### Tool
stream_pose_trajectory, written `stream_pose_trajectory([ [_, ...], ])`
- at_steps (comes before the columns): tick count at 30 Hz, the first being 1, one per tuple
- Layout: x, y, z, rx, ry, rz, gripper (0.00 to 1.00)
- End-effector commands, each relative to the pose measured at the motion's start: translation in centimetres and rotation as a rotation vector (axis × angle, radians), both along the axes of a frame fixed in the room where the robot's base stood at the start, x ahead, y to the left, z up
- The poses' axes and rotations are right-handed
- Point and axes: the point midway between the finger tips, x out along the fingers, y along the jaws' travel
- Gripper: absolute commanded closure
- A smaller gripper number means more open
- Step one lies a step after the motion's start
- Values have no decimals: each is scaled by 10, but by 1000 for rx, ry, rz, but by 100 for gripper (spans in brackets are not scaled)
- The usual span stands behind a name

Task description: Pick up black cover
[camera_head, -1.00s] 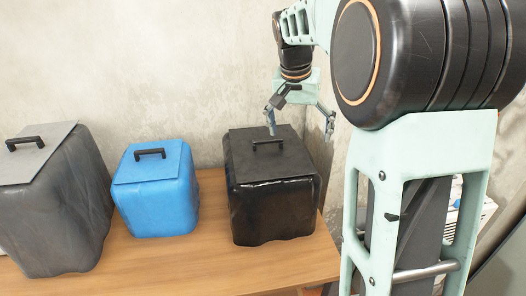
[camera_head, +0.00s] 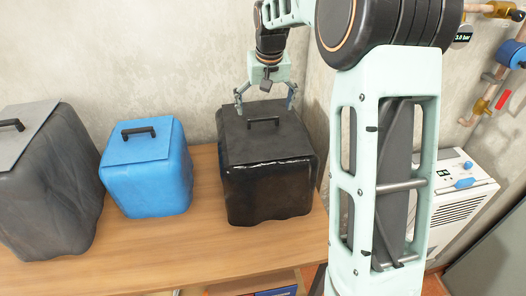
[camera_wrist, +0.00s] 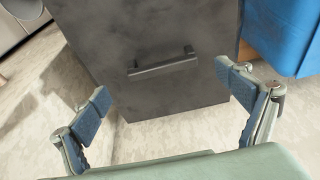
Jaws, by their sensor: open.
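The black cover (camera_head: 285,139) is a flat dark lid with a bar handle (camera_head: 263,121). It lies on top of the glossy black bin (camera_head: 268,190) at the right of the table. My gripper (camera_head: 265,108) is open and empty, above the back part of the cover, with its fingers pointing down. In the wrist view the cover (camera_wrist: 150,30) fills the upper middle, and its handle (camera_wrist: 162,63) lies beyond the open fingertips (camera_wrist: 160,88), between them sideways. The handle is not gripped.
A blue bin (camera_head: 150,190) with a blue lid stands left of the black bin, and a grey bin (camera_head: 45,210) farther left. The wooden table (camera_head: 150,262) is bare in front. A wall (camera_head: 180,60) stands close behind. A white appliance (camera_head: 460,200) is at right.

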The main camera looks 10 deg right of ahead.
Motion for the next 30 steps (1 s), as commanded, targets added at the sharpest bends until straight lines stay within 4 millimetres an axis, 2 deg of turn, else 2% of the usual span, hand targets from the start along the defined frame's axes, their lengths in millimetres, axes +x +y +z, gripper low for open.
stream_pose_trajectory([
  [3, 2, 4, -20, 1, 5, 0, 7],
  [7, 7, 3, -35, 0, 2, 0, 7],
  [16, 8, 3, -39, 0, 1, -1, 7],
  [30, 8, 3, -39, 0, 1, -1, 59],
])
